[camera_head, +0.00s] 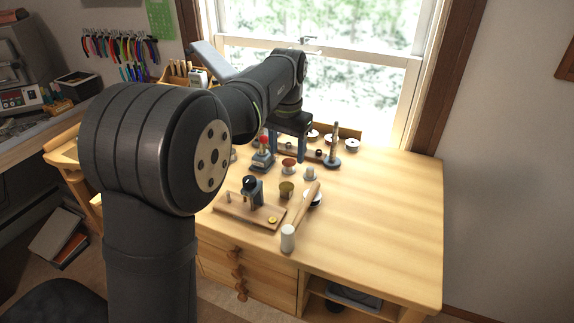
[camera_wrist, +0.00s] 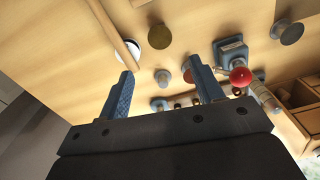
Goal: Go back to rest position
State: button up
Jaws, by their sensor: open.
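My gripper (camera_head: 287,152) hangs over the far part of the wooden workbench (camera_head: 390,230), fingers pointing down. In the wrist view my gripper (camera_wrist: 160,70) has its two blue fingers wide apart, with nothing held between them. A blue-based tool with a red ball (camera_wrist: 240,76) is just right of the right finger in that view.
Small discs and a low rack are near the window. The bench's right side is clear.

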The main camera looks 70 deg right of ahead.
jog(key=shift+r, duration=1)
jog(key=shift+f, duration=0.1)
send_over(287, 186)
jog(key=shift+f, duration=4)
jog(key=shift+f, duration=0.1)
